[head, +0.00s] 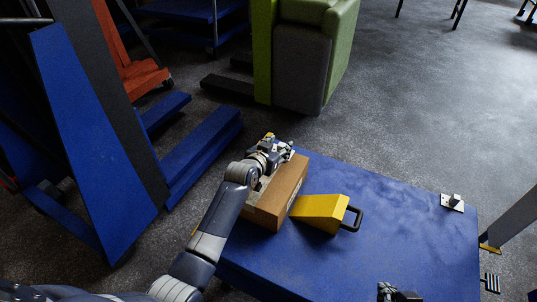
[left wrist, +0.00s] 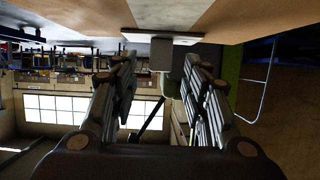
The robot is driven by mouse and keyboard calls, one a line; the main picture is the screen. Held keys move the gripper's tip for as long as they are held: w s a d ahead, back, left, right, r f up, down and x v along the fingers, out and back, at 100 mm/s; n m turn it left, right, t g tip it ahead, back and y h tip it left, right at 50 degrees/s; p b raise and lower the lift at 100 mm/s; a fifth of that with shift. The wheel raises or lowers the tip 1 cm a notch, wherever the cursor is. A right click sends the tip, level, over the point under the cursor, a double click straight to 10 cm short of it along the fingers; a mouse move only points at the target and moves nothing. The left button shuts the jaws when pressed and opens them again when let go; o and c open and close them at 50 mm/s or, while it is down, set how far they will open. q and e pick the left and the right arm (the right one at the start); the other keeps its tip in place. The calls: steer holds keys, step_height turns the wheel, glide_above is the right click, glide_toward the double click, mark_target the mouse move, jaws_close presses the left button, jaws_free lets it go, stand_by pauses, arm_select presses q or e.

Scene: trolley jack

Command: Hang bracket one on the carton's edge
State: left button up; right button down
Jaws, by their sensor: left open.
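The brown carton (head: 290,186) stands at the left edge of the blue platform. My left gripper (head: 283,150) is at the carton's far end in the head view. In the left wrist view its two fingers (left wrist: 160,75) are apart. A white plate with a grey block (left wrist: 161,54), seemingly a bracket, shows between the fingertips, close against the carton's surface (left wrist: 225,18). I see no clear grip on it. Another bracket, a white plate with a grey knob (head: 452,202), lies at the platform's right side. My right gripper (head: 398,294) is cut off at the bottom edge.
A yellow wedge (head: 320,212) with a black handle lies right of the carton on the blue platform (head: 400,230). The platform's middle and right are mostly clear. A blue and black frame (head: 90,140) stands at left. A green and grey seat (head: 305,55) stands behind.

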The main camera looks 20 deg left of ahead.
arm_select(q)
steer(key=v, duration=1)
steer(key=shift+s, duration=0.1)
